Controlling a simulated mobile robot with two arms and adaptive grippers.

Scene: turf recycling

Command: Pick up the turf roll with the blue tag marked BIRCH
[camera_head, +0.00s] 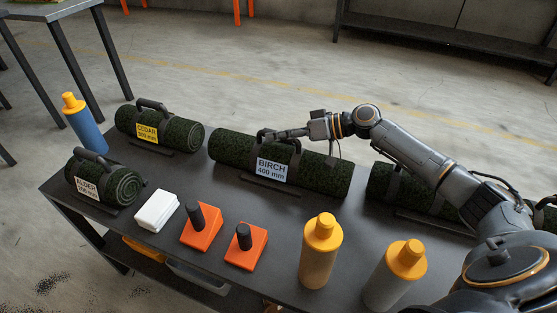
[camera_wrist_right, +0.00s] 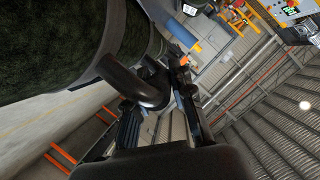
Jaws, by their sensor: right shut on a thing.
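The BIRCH turf roll (camera_head: 225,148) is dark green, with a pale blue tag (camera_head: 271,169) reading BIRCH 400 mm. It lies at the middle of the far side of the dark table (camera_head: 190,180). My right gripper (camera_head: 270,135) reaches in from the right and is shut on the roll's dark carry handle. In the right wrist view the curved handle (camera_wrist_right: 130,82) sits at the fingers (camera_wrist_right: 165,90), beside the turf (camera_wrist_right: 45,45). The roll looks to be at table level; I cannot tell any small gap beneath. My left gripper is not in view.
The CEDAR roll (camera_head: 183,133) and ALDER roll (camera_head: 123,186) lie to the left. Another roll (camera_head: 380,181) lies right, partly behind my right arm. Orange blocks (camera_head: 203,238), a white box (camera_head: 157,210) and yellow-capped bottles (camera_head: 318,262) stand along the near side. A blue bottle (camera_head: 86,130) stands far left.

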